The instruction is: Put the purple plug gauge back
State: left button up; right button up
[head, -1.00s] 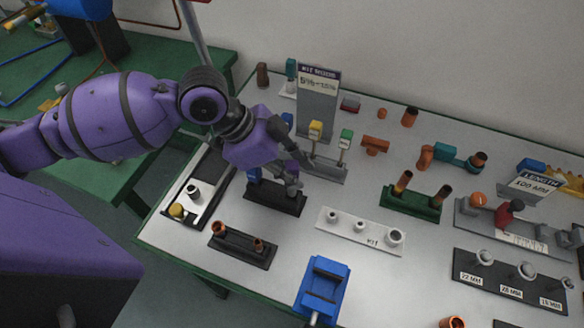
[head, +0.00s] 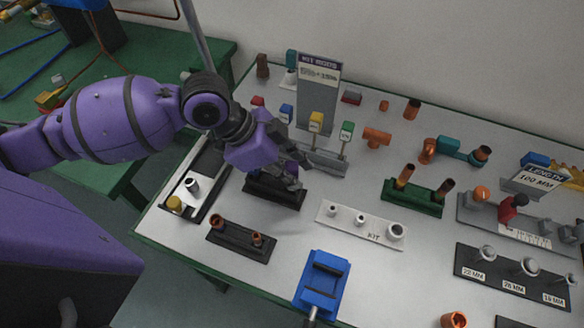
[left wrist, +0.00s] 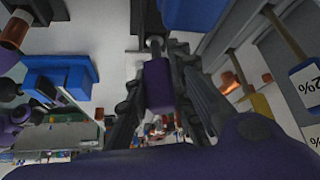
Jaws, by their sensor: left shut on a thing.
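My left gripper (head: 293,178) is over the right half of a black two-place holder (head: 262,194) on the table. In the left wrist view its fingers are shut on the purple plug gauge (left wrist: 158,86), a block with a metal pin at its end. My right gripper is not in view.
A label stand with blue, yellow (head: 316,122) and green (head: 347,130) tags stands close behind the gripper. A white fitting block (head: 346,228), a blue vise (head: 322,284) and a black block with copper fittings (head: 240,240) stand in front. Bare table lies between them.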

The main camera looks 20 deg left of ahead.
pick_arm(q)
jog(key=shift+f, duration=0.7)
jog(key=shift+f, duration=0.1)
jog(key=o, duration=1)
jog(key=shift+o, duration=0.2)
jog(key=v, duration=1.2)
